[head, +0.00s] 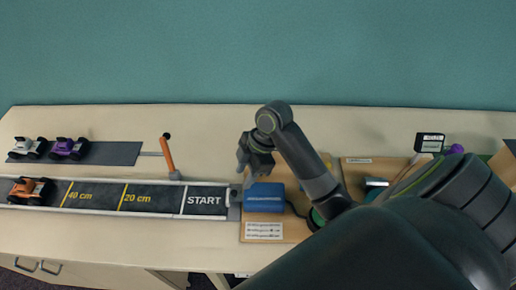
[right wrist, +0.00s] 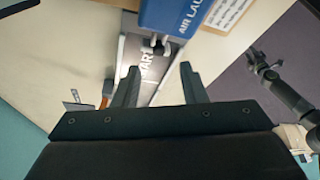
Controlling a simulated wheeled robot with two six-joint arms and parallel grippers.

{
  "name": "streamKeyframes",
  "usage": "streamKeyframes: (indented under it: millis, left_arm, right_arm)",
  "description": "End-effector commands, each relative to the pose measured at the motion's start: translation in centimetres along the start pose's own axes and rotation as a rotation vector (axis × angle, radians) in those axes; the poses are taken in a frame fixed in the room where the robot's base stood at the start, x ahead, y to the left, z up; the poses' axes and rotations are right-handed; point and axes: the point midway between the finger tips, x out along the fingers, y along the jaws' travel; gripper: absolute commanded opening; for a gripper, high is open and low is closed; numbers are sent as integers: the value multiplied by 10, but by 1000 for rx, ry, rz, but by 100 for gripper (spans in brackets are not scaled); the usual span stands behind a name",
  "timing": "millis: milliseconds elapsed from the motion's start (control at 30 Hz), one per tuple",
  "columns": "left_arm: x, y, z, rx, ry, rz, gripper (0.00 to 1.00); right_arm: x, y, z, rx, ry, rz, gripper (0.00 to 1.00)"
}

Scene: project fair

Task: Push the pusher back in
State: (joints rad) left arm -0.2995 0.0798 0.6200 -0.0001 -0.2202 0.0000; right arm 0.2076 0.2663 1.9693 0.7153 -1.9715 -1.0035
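The blue air launcher (head: 264,196) sits on a wooden board at the right end of the track, by START. In the right wrist view the launcher (right wrist: 172,14) is at the top. The pusher (right wrist: 157,46), a small dark-ended part, sticks out of its face towards START. My right gripper (head: 243,168) is above the launcher's track end. In the right wrist view its open, empty fingers (right wrist: 160,82) stand on either side of the pusher's line, apart from it. My left gripper (right wrist: 266,68) seems to show small at the right there, over the floor.
An orange car (head: 30,190) is on the track beyond 40 cm. A white car (head: 26,148) and a purple car (head: 68,148) stand on a grey mat. An orange lever (head: 168,157) rises behind START. A second board with a black-and-white sign (head: 429,142) lies right.

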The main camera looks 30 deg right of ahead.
Motion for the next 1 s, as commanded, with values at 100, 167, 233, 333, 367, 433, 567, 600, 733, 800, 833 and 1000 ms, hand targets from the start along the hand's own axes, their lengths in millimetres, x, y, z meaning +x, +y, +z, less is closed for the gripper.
streamKeyframes:
  millis: [100, 167, 233, 333, 367, 433, 567, 600, 733, 800, 833, 1000]
  left_arm:
    - [0, 0, 0, 0, 0, 0, 52]
    - [-13, -1, -1, 0, -1, 0, 52]
    - [-19, -2, -2, 0, -1, 0, 52]
    - [-26, -2, -2, 0, -1, 0, 52]
    - [-26, -2, -2, 0, -1, 0, 52]
    - [-24, -2, -2, 0, -1, 0, 52]
    - [-26, -2, -2, 0, -1, 0, 52]
    - [-26, -2, -2, 0, -1, 0, 52]
    - [-26, -2, -2, 0, -1, 0, 52]
    - [-26, -2, -2, 0, -1, 0, 52]
    - [-26, -2, -2, 0, -1, 0, 52]
    - [-26, -2, -2, 0, -1, 0, 52]
  right_arm:
    - [-30, 1, 1, -3, -6, 5, 39]
    - [-50, 1, 0, 0, -6, 3, 39]
    - [-66, 0, 0, 0, -6, 2, 39]
    - [-86, 0, 0, 1, -6, 2, 39]
    - [-89, 0, 0, 0, -4, 1, 39]
    - [-96, 0, 1, 1, -3, 1, 39]
    - [-106, 0, 1, 2, -2, 0, 39]
    - [-107, 0, 1, 2, -2, 0, 39]
    - [-110, 0, 1, 1, -1, -1, 39]
    - [-110, 0, 1, 2, -1, -1, 39]
    - [-110, 0, 1, 2, -1, -1, 39]
    - [-109, 0, 1, 2, -1, -1, 39]
